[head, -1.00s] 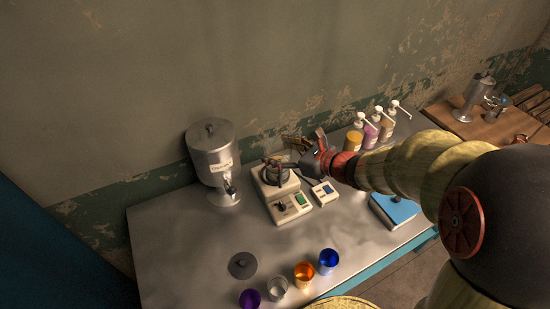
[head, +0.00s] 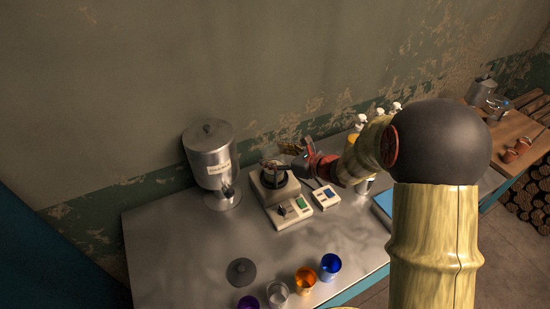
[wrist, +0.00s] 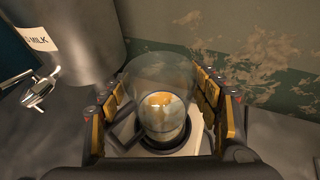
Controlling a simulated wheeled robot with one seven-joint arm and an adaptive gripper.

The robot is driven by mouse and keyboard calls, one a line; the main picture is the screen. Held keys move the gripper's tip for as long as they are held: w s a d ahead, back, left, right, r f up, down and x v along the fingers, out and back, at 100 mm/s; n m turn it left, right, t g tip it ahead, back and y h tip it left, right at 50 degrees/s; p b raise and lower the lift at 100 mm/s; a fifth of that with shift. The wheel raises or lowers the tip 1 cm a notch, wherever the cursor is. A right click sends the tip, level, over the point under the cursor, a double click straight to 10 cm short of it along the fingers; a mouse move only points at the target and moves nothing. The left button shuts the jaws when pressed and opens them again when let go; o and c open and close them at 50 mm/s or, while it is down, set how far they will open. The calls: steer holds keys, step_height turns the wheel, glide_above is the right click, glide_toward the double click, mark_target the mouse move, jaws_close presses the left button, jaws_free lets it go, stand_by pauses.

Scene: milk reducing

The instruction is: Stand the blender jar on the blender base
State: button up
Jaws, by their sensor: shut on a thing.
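The clear blender jar (wrist: 160,72) stands between the fingers of my gripper (wrist: 165,100) in the wrist view, and the gripper is shut on it. Something orange shows through the jar. The pale blender base (wrist: 194,146) is below it, with a dark round seat (wrist: 184,134) around the jar's lower end. In the head view my gripper (head: 290,163) is over the back of the blender base (head: 276,212). The jar there is small and partly hidden by the gripper. I cannot tell whether the jar touches the seat.
A steel milk dispenser (head: 207,155) stands left of the base. A small boxed device (head: 325,198) sits at its right. A dark round lid (head: 241,271) and several coloured cups, including an orange one (head: 305,279), are at the front. Pump bottles (head: 361,122) stand behind my arm.

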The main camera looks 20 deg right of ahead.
steer(key=o, duration=1.9)
steer(key=shift+f, duration=0.2)
steer(key=shift+o, duration=0.3)
